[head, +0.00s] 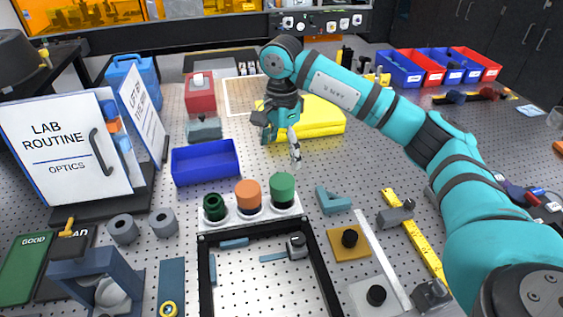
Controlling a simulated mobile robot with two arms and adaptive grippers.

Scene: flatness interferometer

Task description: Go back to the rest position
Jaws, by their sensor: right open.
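My right gripper (281,148) hangs from the teal arm that reaches in from the right. It is open and points down, with nothing seen between its fingers. It appears in front of the folded yellow cloth (320,118) and above the perforated table, behind the row of green, orange and dark green cylinders. It looks clear of them, though its exact height is hard to tell. My left gripper is not in view.
A white holder carries a dark green ring piece (214,207), an orange cylinder (248,194) and a green cylinder (283,188). A blue tray (206,163) stands left. A black frame (203,270) lies in front. Blue and red bins (400,70) line the back right.

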